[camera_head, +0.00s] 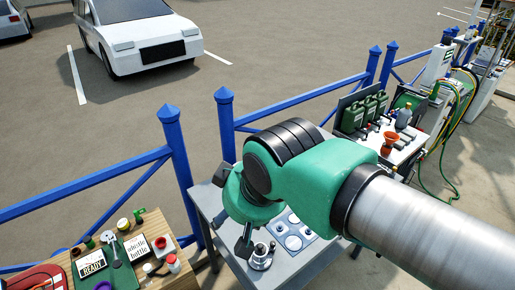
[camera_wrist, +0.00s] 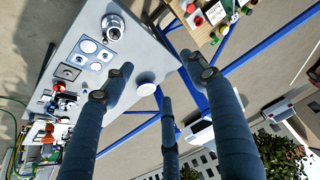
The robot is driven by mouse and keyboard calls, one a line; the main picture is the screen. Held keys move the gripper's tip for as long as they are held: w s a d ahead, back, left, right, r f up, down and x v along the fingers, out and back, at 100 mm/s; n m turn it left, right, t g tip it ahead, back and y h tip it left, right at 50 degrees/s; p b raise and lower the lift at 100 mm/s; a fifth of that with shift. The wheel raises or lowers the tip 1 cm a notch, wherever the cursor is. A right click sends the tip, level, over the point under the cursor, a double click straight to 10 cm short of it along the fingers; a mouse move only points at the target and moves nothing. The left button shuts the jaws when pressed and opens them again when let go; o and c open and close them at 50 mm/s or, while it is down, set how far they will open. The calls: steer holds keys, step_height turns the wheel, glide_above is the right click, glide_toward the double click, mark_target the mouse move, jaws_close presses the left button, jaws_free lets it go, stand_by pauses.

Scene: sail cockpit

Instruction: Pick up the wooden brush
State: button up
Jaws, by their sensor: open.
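I cannot make out the wooden brush with certainty in either view. A small long-handled item (camera_head: 114,250) lies on the green mat (camera_head: 124,278) on the wooden table at the lower left; it is too small to identify. My gripper (camera_wrist: 157,72) is open and empty, with its dark fingers spread in the wrist view. It hangs above the grey table (camera_head: 206,198), to the right of the wooden table. The grey table (camera_wrist: 150,50) also shows beneath the fingers in the wrist view. My arm hides part of that table in the head view.
The wooden table (camera_head: 158,222) carries signs, small jars and a red-and-white bottle (camera_head: 173,264). A metal fitting (camera_head: 261,257) and a panel of round discs (camera_head: 292,232) are on the grey table. A blue railing (camera_head: 178,150) runs behind both tables. A cluttered white table stands farther right.

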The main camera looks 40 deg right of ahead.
steer(key=shift+w+r, duration=0.1)
steer(key=w+d+r+n+g+p, duration=0.1)
steer(key=w+d+r+n, duration=0.2)
steer(key=w, duration=0.5)
steer(key=w+d+r+n+p, duration=0.1)
steer(key=w+d+r+n, duration=0.1)
steer(key=w+d, duration=0.45)
steer(key=w+d+f+n+g+p, duration=0.1)
steer(key=w+d+f+n, duration=0.15)
steer(key=w+d, duration=0.45)
steer(key=w+d+f+n+g+p, duration=0.1)
steer(key=w+d+f+n+p, duration=0.15)
steer(key=w+d, duration=0.5)
steer(key=w+d+f+n+g+p, duration=0.1)
steer(key=w+d+f+n, duration=0.1)
steer(key=w+d+f, duration=0.4)
steer(key=w+d+f+n, duration=0.25)
steer(key=d+f, duration=0.25)
steer(key=d, duration=0.3)
steer(key=w+d+f+n+g+p, duration=0.1)
steer(key=d+f+n, duration=0.3)
steer(key=d+f, duration=1.2)
steer(key=shift+d+f+g+p, duration=0.2)
steer(key=shift+f+g+p, duration=0.1)
steer(key=shift+f+p, duration=0.35)
